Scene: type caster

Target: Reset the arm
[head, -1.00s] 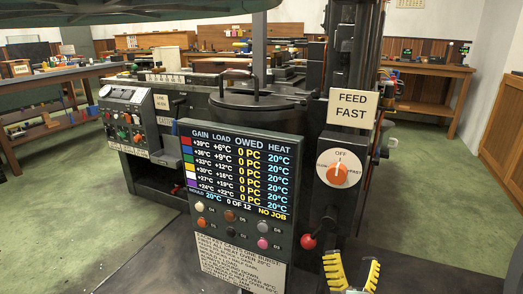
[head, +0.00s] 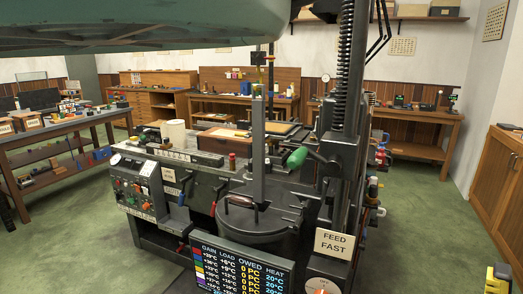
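My gripper (head: 497,278) shows only in part at the lower right corner of the head view, as yellow finger pieces cut off by the frame edge. It is apart from the machine, and I cannot see both fingertips or anything held. The type caster (head: 265,222) stands in the middle, with a round lidded pot and a tall dark column. Its display panel (head: 243,266) is cut off at the bottom and reads OWED 0 PC and HEAT 20°C. The FEED FAST sign (head: 334,244) is above the partly visible orange dial (head: 322,287).
A control box (head: 136,186) with coloured buttons is on the machine's left. Workbenches with small items stand at left (head: 60,131), back, and right (head: 430,120). A wooden cabinet (head: 500,190) is at the far right. Green floor (head: 440,220) is clear between machine and cabinet.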

